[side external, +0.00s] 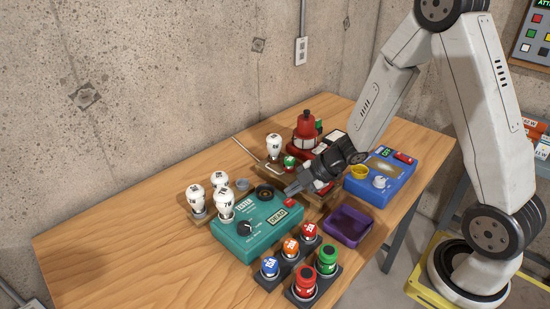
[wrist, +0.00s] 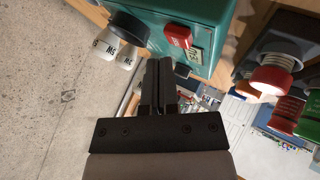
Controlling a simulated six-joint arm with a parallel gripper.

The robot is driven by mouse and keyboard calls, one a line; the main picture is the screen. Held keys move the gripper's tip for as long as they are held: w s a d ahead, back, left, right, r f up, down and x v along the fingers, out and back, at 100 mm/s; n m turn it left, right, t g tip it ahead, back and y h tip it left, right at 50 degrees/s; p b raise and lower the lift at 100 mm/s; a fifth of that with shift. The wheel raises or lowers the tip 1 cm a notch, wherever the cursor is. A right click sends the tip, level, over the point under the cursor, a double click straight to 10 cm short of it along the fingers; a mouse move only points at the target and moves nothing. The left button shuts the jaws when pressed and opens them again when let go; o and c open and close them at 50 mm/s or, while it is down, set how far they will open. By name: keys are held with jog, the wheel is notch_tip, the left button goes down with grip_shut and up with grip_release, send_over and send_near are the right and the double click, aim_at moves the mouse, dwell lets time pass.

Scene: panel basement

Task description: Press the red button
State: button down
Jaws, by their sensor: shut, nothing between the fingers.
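I see no clear contact; the exact gap is hard to tell.
White bulbs (side external: 197,197) stand left of the box. A purple tray (side external: 347,226) and a blue box (side external: 384,178) lie right. The table's left part (side external: 110,245) is clear.

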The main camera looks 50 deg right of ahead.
aim_at(293, 201)
jog(key=shift+r, duration=2.5)
jog(key=s+m+g+h, duration=0.4)
jog(key=s+m, duration=0.7)
jog(key=m, duration=0.6)
jog(key=shift+s+r+h, duration=0.15)
jog(key=shift+s+h, duration=0.1)
jog(key=shift+h, duration=0.85)
